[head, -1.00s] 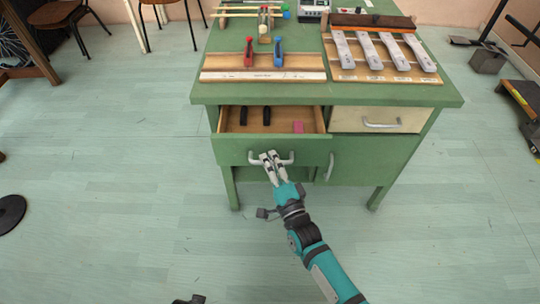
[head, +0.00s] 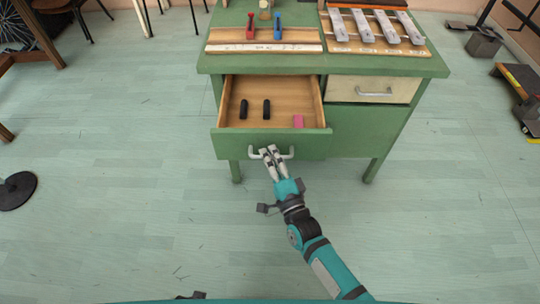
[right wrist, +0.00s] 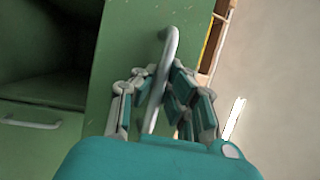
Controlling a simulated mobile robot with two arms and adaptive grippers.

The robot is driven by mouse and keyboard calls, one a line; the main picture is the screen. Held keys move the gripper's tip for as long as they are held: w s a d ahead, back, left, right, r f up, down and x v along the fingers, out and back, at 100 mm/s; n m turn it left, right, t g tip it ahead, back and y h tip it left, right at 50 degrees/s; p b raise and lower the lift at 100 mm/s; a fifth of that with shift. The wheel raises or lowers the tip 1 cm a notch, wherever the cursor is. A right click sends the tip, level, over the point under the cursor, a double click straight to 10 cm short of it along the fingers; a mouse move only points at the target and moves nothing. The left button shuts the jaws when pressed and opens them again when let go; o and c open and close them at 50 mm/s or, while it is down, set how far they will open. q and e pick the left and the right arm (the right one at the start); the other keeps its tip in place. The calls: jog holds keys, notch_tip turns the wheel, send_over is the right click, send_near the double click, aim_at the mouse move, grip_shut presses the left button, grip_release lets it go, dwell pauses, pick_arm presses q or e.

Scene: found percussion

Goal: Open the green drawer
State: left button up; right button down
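The green drawer (head: 230,145) at the upper left of the green desk stands well out, its wooden inside showing. Two black blocks (head: 266,109) and a pink block (head: 298,121) lie in it. My right gripper (head: 268,151) is at its pale handle (head: 286,155). In the right wrist view the gripper's fingers (right wrist: 155,88) are closed around the handle bar (right wrist: 168,50), one on each side. My left gripper is not clearly seen; only a small dark piece shows at the bottom edge of the head view.
A cream drawer (head: 350,88) beside it is shut. The desk top (head: 430,65) holds a board with metal bars (head: 372,27) and a board with a red and a blue tool (head: 278,26). The floor in front is clear; a black disc (head: 16,190) lies at left.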

jog(key=shift+f, duration=0.2)
jog(key=c, duration=1.4)
grip_release()
jog(key=shift+r, duration=0.1)
jog(key=v, duration=1.2)
